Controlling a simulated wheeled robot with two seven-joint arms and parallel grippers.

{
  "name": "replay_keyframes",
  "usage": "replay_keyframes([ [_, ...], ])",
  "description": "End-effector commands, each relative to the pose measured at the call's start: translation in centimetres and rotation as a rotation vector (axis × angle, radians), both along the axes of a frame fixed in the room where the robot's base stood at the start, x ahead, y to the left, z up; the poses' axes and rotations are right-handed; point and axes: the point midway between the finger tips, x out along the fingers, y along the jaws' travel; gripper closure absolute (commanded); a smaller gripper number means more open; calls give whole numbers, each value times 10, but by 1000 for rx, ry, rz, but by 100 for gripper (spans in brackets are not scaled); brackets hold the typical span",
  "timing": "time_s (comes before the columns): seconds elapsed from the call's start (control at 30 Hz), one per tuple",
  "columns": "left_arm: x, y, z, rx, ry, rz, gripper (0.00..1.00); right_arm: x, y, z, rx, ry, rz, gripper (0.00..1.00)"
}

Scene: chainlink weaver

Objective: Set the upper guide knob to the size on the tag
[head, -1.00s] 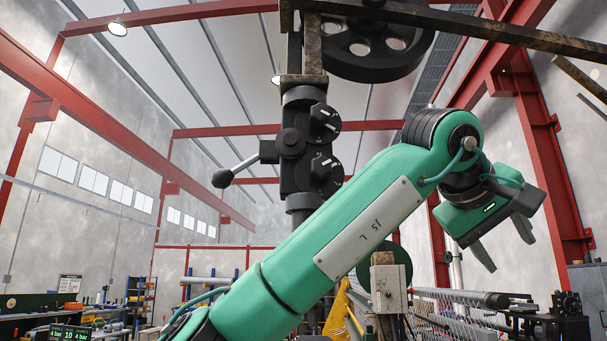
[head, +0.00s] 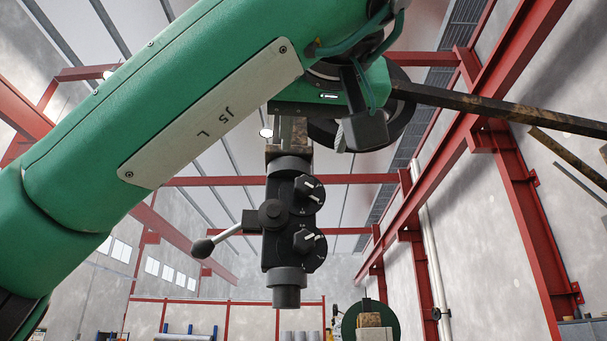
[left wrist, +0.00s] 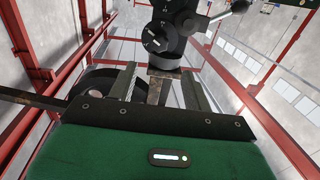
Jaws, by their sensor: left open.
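The dark guide block hangs in the middle of the head view and carries two round knobs with pale marks, the upper guide knob (head: 308,193) and the lower knob (head: 308,247). Their scale marks are too small to read. A lever with a black ball end (head: 203,248) sticks out to the left. My left gripper (head: 353,135) is above and right of the upper knob, empty and apart from it. In the left wrist view its fingers (left wrist: 157,85) stand open, with a marked knob (left wrist: 155,39) beyond them. I see no readable size tag. My right gripper is out of view.
My left arm crosses the upper left of the head view. A dark wheel (head: 400,125) and a long rusty bar (head: 480,107) lie behind and right of the gripper. Red steel beams (head: 535,215) stand farther back. The space right of the knobs looks clear.

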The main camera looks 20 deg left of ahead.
Motion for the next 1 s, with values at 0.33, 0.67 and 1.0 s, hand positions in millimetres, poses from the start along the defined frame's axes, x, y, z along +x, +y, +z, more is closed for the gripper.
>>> replay_keyframes([
  [0.33, 51, 22, 3, -2, 5, -3, 50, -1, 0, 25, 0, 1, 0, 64],
  [0.67, 89, 37, 2, -1, 4, -5, 50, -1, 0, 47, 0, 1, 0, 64],
  [1.0, 105, 45, 1, -2, 1, -3, 50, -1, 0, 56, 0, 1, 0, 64],
])
